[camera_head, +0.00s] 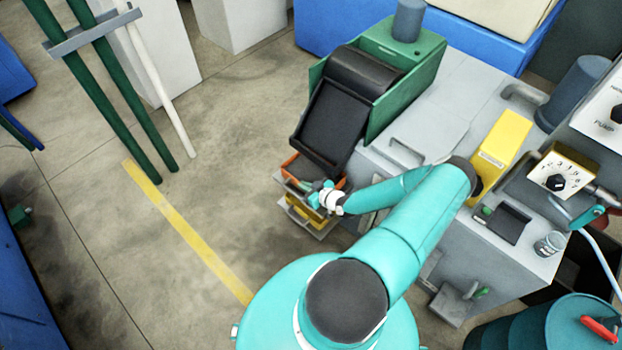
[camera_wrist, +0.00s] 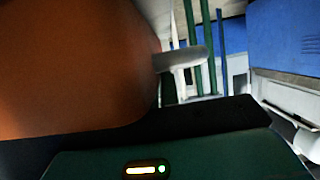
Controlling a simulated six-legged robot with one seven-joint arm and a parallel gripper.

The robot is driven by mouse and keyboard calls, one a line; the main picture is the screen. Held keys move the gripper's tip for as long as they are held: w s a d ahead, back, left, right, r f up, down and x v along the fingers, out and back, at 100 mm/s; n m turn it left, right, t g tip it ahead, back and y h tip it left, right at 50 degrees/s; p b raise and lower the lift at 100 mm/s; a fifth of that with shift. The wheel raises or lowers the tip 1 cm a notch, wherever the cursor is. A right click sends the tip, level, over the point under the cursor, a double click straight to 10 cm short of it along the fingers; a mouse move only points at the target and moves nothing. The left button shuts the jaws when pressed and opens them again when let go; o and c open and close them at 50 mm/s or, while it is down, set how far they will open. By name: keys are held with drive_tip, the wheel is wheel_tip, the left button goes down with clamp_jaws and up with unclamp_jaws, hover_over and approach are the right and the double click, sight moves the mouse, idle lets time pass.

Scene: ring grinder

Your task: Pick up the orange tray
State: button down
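The orange tray (camera_head: 289,168) is under the lower end of the black chute in the head view, and my arm hides part of it. My gripper (camera_head: 318,190) is at the tray's near side, overlapping it in the picture. In the wrist view, a large orange-brown surface (camera_wrist: 75,65), which looks like the tray very close up, fills the left side. A grey finger-like part (camera_wrist: 182,60) juts out beside that surface. Whether my fingers are closed on the tray is not clear.
The green machine (camera_head: 423,75) with its black chute (camera_head: 335,125) stands above the tray. A grey cabinet with a yellow block (camera_head: 500,145) and a dial panel (camera_head: 560,175) is at the right. Green posts (camera_head: 120,90) stand at the upper left.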

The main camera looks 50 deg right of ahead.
idle(0.5)
drive_tip(key=shift+d+r, duration=0.1)
drive_tip(key=shift+a+r, duration=0.25)
drive_tip(key=shift+r, duration=0.3)
wheel_tip(320, 180, up, 6)
drive_tip(key=a, duration=1.9)
drive_tip(key=shift+s+a, duration=0.25)
drive_tip(key=shift+a, duration=0.1)
drive_tip(key=shift+w, duration=0.1)
